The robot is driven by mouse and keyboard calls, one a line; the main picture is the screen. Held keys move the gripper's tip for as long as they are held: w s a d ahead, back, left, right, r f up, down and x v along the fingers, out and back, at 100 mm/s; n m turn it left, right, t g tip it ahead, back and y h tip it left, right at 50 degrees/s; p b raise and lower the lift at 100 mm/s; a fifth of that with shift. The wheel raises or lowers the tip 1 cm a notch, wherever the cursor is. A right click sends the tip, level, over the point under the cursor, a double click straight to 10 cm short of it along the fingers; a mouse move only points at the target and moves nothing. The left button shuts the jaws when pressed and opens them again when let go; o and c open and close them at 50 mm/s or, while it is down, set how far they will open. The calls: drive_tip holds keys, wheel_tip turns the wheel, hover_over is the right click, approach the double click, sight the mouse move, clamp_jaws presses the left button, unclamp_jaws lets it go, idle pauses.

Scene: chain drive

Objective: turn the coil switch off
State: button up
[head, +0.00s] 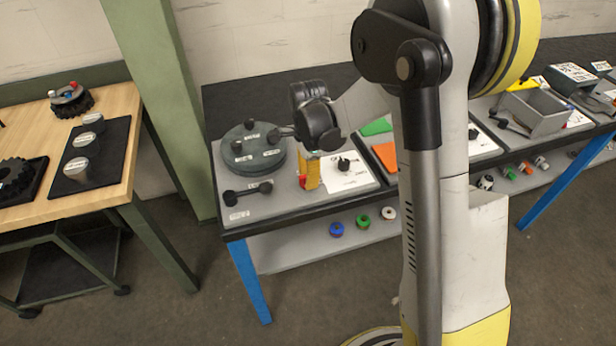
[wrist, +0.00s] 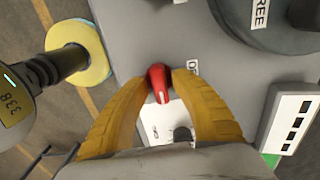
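The coil switch is a red knob (wrist: 158,82) with a pale pointer line, on the grey bench top. In the wrist view the pointer is toward the bottom of the picture, slightly right. My gripper (wrist: 159,80) has its two yellow fingers on either side of the knob, with no clear gap at the tips. In the head view my gripper (head: 306,186) points down at the front of the grey bench, with a bit of red (head: 301,181) beside it. A label partly hidden by the right finger shows only its first letter, O.
A round dark stacked unit (head: 252,148) stands left of my gripper, and a black dumbbell-shaped part (head: 248,193) lies before it. A white sheet (head: 345,175) lies to the right. Coloured spools (head: 363,221) sit on the lower shelf. A wooden table (head: 110,110) stands at left.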

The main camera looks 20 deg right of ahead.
clamp_jaws()
drive_tip(key=shift+n, duration=0.3)
drive_tip(key=n, duration=0.3)
drive_tip(key=shift+n, duration=0.3)
drive_tip(key=n, duration=0.3)
drive_tip(key=shift+n, duration=0.3)
drive_tip(key=n, duration=0.5)
drive_tip(key=shift+b, duration=0.3)
drive_tip(key=n, duration=0.5)
